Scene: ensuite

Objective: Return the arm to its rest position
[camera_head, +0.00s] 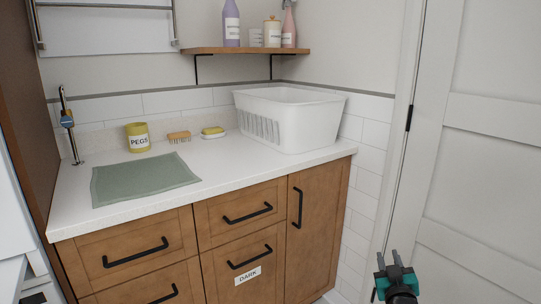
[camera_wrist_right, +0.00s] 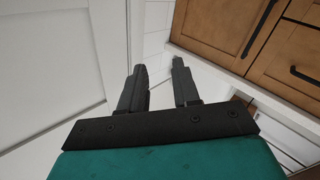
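My right gripper (camera_head: 388,257) is at the lower right of the head view, low in front of the white door and to the right of the wooden cabinet. In the right wrist view its two dark fingers (camera_wrist_right: 159,66) stand apart with nothing between them, so it is open and empty. It touches nothing that I can see. My left gripper cannot be made out in either view.
A white counter (camera_head: 90,220) on wooden cabinets (camera_head: 240,215) holds a white basket (camera_head: 300,125), a yellow pegs pot (camera_head: 138,140), a brush (camera_head: 179,137), a soap dish (camera_head: 213,135) and a green cloth (camera_head: 145,180). The white door (camera_head: 480,160) is on the right. A shelf (camera_head: 245,51) holds bottles.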

